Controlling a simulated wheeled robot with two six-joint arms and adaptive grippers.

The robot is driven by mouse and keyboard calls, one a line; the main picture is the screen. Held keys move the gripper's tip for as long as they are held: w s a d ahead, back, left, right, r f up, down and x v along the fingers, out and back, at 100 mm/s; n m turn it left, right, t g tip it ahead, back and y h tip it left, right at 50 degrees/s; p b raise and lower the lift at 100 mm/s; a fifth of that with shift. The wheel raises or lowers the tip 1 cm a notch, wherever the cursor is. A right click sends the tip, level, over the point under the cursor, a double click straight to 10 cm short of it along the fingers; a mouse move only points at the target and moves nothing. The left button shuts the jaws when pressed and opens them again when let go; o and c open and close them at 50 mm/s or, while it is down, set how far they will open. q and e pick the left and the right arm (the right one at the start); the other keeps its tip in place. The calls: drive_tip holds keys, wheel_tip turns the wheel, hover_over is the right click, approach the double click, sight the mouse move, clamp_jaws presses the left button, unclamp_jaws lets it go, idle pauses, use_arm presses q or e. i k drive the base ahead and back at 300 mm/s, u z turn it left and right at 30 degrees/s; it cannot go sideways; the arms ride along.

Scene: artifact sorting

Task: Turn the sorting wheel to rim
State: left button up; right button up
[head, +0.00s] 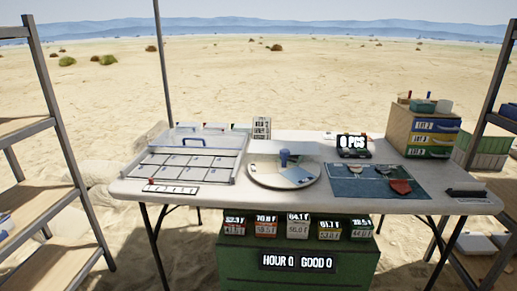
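The sorting wheel (264,178) is a round pale disc lying flat at the middle of the table. A blue upright knob (285,157) stands near its centre, towards the back. A light blue patch (298,175) covers part of its front right. Any marking for rim on the wheel is too small to read. Neither of my grippers shows in the head view.
The white table (220,199) carries a compartment tray (180,162) with a raised clear lid left of the wheel. A dark blue mat (350,186) with sherd-like pieces lies right. A "0 PCS" display (353,142) and stacked drawers (432,130) stand behind. Shelves flank the table.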

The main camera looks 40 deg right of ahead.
sight(269, 170)
drive_tip(key=z, duration=0.25)
drive_tip(key=i, duration=0.85)
drive_tip(key=z, duration=0.6)
